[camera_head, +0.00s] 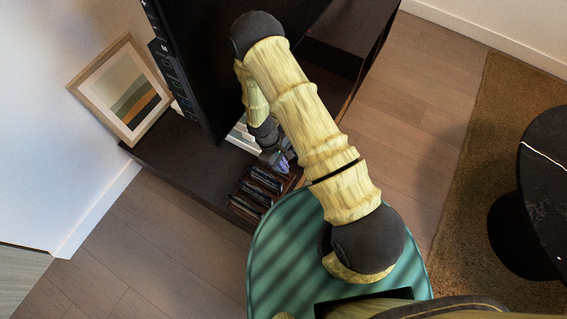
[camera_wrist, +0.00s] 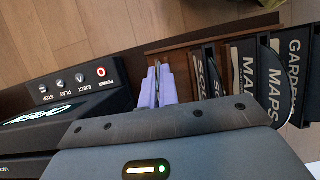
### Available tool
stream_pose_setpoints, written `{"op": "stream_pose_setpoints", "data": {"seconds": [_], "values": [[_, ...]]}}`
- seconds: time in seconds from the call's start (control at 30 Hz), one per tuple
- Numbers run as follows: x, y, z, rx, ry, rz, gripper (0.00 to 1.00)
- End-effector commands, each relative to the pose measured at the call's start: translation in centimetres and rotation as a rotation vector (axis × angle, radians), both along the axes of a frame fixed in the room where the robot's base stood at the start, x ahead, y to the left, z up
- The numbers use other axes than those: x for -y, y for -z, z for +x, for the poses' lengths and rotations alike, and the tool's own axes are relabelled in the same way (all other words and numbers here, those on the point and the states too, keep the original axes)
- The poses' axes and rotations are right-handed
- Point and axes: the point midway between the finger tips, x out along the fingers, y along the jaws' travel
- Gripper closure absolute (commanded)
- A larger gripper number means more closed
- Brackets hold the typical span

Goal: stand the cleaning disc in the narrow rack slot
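My gripper (camera_wrist: 158,72) has purple fingers that point down at the left end of a brown wooden rack (camera_wrist: 179,42) in the wrist view. The fingers are close together with a thin grey edge between them, which looks like the cleaning disc (camera_wrist: 158,68) seen edge-on. Most of the disc is hidden by the fingers. I cannot tell how deep it sits in the rack or whether it touches the slot. In the head view my gripper (camera_head: 283,163) is over the far end of the rack, and the disc cannot be made out.
Dark cases marked SOUL, MAPS (camera_wrist: 248,75) and GARDEN (camera_wrist: 296,75) stand in the rack right of my fingers. A black player (camera_wrist: 75,85) with buttons is close on the left. In the head view, a television (camera_head: 190,60) and picture frame (camera_head: 122,90) stand on the dark cabinet (camera_head: 165,150).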

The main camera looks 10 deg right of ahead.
Motion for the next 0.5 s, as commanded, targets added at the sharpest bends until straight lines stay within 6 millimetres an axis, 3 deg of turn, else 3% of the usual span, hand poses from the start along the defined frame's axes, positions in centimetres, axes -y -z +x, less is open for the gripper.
{"op": "stream_pose_setpoints", "data": {"seconds": [0.5], "values": [[0.01, 1.11, 0.01, 0.0, 0.0, 0.0, 1.0]]}}
